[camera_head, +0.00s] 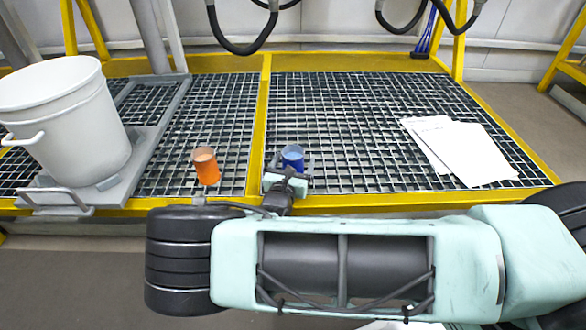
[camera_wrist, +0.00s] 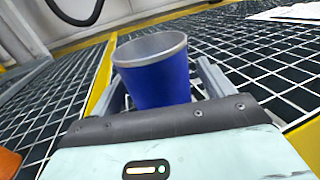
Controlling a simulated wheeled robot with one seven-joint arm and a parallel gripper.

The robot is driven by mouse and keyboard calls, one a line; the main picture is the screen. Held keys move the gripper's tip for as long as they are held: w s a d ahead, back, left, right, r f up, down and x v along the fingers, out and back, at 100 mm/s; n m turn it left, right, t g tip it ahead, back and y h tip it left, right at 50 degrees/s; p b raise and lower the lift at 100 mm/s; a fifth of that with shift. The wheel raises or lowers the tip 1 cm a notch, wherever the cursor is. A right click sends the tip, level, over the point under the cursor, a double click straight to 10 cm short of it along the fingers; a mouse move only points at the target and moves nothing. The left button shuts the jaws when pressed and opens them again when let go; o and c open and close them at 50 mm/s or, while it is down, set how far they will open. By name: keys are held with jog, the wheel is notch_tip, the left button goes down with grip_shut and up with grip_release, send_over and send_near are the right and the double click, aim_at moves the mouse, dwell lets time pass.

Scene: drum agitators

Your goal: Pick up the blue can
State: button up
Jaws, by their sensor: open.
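The blue can (camera_head: 293,157) stands on the metal grating, close to its front edge and just right of the yellow dividing bar. It is a blue cylinder with a silver rim, and it fills the middle of the wrist view (camera_wrist: 158,85). My gripper (camera_head: 289,168) is open at the can. In the wrist view its two grey fingers lie on either side of the can, with the can's lower part hidden behind the gripper body. I cannot tell whether either finger touches it.
An orange can (camera_head: 206,167) stands left of the yellow bar (camera_head: 261,120). A white bucket (camera_head: 65,120) stands on a grey platform at far left. White paper sheets (camera_head: 462,150) lie on the right grating (camera_head: 350,120). Black hoses (camera_head: 243,48) hang at the back.

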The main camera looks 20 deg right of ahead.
jog(key=c, duration=1.2)
jog(key=shift+r, duration=0.3)
